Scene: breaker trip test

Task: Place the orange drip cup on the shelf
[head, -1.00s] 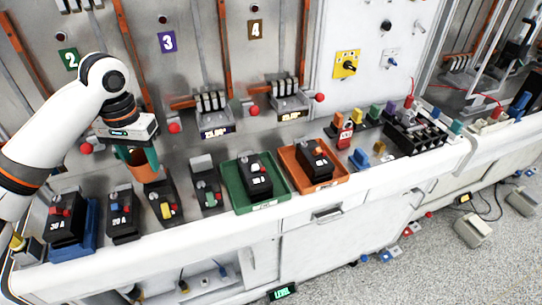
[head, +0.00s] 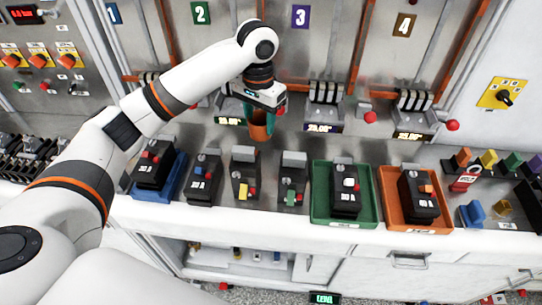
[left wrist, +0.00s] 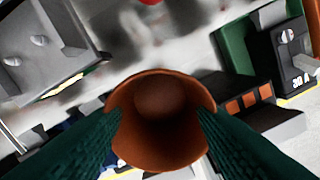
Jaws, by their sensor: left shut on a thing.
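The orange drip cup (head: 259,129) is in my left gripper (head: 262,112), between its green fingers, near the panel behind the row of breakers. In the left wrist view the cup (left wrist: 160,118) shows its open mouth, with a green finger on each side; its inside looks empty. It appears held above the grey bench top, though the gap beneath is hard to judge. A low shelf (head: 215,262) shows in the open bay under the bench front; I cannot tell whether it is the task's shelf. My right gripper is not in view.
A green tray (head: 318,205) and an orange tray (head: 388,205) each hold one. Red-knobbed levers and display boxes (head: 325,120) jut from the panel behind.

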